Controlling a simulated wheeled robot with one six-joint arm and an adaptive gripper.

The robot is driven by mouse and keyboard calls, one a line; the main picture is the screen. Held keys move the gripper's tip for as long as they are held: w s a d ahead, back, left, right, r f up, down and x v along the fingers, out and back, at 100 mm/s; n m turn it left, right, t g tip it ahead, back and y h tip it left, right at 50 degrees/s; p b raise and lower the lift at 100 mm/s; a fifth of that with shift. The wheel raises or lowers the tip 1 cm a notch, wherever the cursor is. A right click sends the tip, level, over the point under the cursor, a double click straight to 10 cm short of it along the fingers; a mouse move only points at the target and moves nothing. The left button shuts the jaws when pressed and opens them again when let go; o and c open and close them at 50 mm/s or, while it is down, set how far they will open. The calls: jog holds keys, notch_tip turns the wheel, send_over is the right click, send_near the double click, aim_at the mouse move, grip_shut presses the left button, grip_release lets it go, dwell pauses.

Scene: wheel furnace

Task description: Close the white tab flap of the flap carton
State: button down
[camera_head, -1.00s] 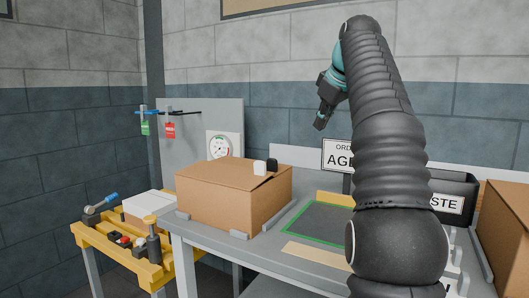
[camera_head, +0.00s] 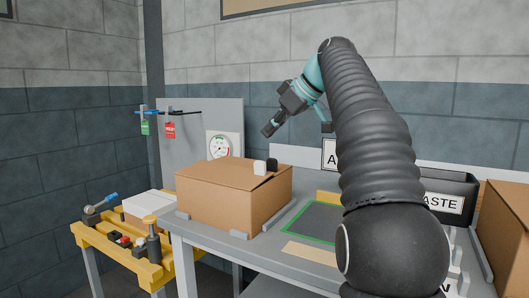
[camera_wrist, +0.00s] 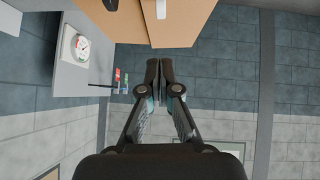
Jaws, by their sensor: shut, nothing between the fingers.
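The flap carton (camera_head: 225,205) is a brown box at the left end of the grey table in the head view. A white tab (camera_head: 260,167) and a black tab (camera_head: 272,165) stand up side by side at its top right edge. The top panels look nearly flat; I cannot tell exactly how far each flap is raised. My gripper (camera_head: 270,130) is above the tabs, apart from the carton, pointing down and left. In the wrist view my gripper (camera_wrist: 160,70) is shut and empty. The carton (camera_wrist: 175,30) shows at the top there, with the white tab (camera_wrist: 161,9).
Grey corner brackets flank the carton. A gauge panel (camera_head: 220,146) stands behind it. A dark mat with a green border (camera_head: 283,221) lies to its right. A waste bin (camera_head: 446,189) is farther right. A yellow cart (camera_head: 150,266) with tools stands at left.

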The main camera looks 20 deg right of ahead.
jog(key=x, duration=0.4)
jog(key=shift+s+d+f, duration=0.15)
jog(key=shift+s+f, duration=0.05)
jog(key=shift+f, duration=0.15)
jog(key=shift+d+f+b, duration=0.2)
jog(key=shift+f+b, duration=0.15)
jog(key=shift+f, duration=1)
jog(key=shift+w+d+f+b, duration=0.2)
jog(key=shift+w+f+b, duration=0.1)
jog(key=shift+f, duration=0.35)
jog(key=shift+r, duration=0.2)
